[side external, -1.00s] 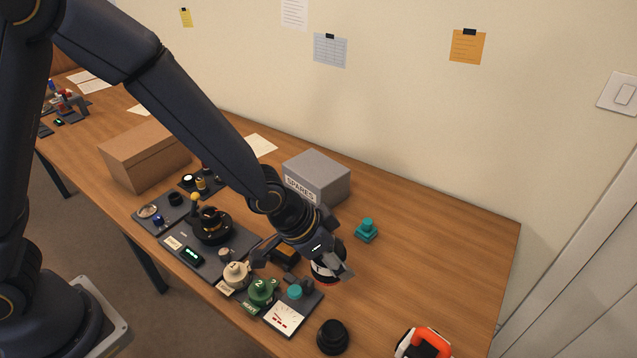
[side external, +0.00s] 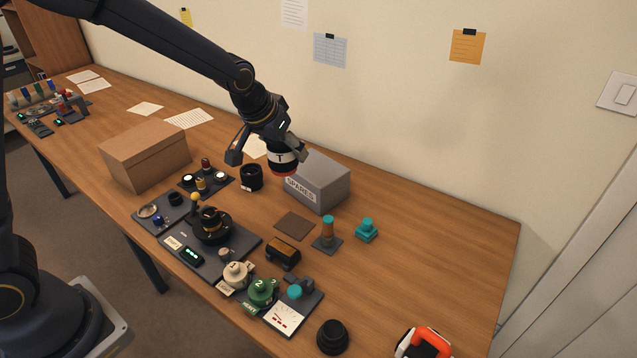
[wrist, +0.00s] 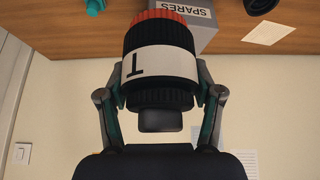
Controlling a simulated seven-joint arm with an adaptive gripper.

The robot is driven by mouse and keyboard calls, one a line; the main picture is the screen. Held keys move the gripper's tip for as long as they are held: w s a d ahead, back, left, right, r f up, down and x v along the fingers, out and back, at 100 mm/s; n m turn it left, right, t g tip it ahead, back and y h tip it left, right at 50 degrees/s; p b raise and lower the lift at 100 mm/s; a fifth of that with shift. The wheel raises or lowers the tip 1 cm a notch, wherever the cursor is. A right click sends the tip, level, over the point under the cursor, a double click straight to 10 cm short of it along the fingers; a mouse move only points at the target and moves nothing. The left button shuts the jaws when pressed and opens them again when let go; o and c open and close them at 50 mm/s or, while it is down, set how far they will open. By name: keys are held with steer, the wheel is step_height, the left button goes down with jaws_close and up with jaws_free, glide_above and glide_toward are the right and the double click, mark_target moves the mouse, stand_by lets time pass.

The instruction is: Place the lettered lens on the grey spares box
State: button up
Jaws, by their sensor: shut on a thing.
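The lettered lens (side external: 284,157) is black with a white band marked "T" and a red ring at its lower end. My gripper (side external: 266,151) is shut on it and holds it in the air near the left edge of the spares box. In the wrist view the lens (wrist: 161,65) sits between both fingers (wrist: 160,95), its red end towards the box. The grey spares box (side external: 325,178), labelled "SPARES", stands on the table by the wall. Its top is partly hidden by the lens in the side view. The box (wrist: 207,38) also shows behind the lens in the wrist view.
A black cylinder (side external: 251,178) stands left of the box. A teal-topped post (side external: 328,232) and a teal block (side external: 367,230) stand in front. A cardboard box (side external: 145,158) is at left. Trays with knobs and a meter (side external: 285,313) line the front. The right of the table is mostly clear.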

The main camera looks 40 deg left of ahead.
steer(key=w+a+r+n, duration=0.1)
steer(key=w+a, duration=0.1)
steer(key=a, duration=0.3)
glide_above(312, 169)
steer(key=shift+y, duration=0.3)
steer(key=f, duration=0.9)
steer(key=shift+s, duration=0.2)
steer(key=shift+w+f, duration=0.2)
steer(key=shift+f, duration=1.6)
